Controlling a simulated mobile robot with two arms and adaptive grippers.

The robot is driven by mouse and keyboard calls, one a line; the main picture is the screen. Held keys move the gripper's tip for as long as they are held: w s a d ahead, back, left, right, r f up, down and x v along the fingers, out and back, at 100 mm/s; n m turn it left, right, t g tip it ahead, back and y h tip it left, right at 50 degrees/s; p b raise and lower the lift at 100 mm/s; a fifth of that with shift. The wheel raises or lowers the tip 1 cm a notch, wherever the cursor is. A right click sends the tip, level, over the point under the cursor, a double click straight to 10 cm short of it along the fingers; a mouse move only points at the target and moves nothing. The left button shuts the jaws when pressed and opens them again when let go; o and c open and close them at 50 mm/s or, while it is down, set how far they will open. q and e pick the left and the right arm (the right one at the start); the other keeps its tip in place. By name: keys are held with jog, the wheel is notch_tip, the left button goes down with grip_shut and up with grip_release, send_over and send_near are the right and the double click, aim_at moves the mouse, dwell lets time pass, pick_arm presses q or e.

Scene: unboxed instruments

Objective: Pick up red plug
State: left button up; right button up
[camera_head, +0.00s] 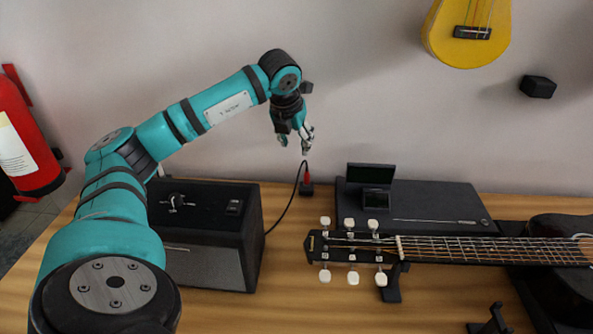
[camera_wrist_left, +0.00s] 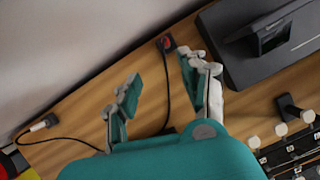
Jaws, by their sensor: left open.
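The red plug (camera_head: 307,180) stands in a small black socket block at the back of the table, with a black cable rising from it and curving down beside the amplifier. In the left wrist view the red plug (camera_wrist_left: 167,43) shows beyond the fingertips, near the table's wall edge. My left gripper (camera_head: 295,144) is open and empty, above and slightly left of the plug, pointing down. In the left wrist view its two fingers (camera_wrist_left: 160,78) are spread on either side of the cable's line, apart from the plug. My right gripper is not in view.
A black amplifier (camera_head: 210,268) stands left of the plug. A black case with a small raised screen (camera_head: 430,204) lies to the right. A guitar (camera_head: 480,250) lies in front. A grey cable end (camera_wrist_left: 42,123) lies at left in the wrist view. The wall is close behind.

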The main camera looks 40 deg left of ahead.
pick_arm(q)
send_near(306, 175)
jog(key=x, duration=0.3)
jog(key=p+x, duration=0.1)
jog(key=x, duration=0.1)
jog(key=shift+a+f, duration=0.3)
jog(key=shift+a, duration=0.05)
jog(key=x, duration=0.4)
jog(key=shift+w+d+f+p, duration=0.15)
jog(key=shift+d+f+p, duration=0.05)
jog(key=shift+d+p, duration=0.15)
jog(key=shift+w+a+f, duration=0.15)
jog(key=shift+f, duration=0.15)
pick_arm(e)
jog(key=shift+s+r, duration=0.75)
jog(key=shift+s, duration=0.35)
pick_arm(q)
jog(key=shift+c, duration=0.2)
grip_shut()
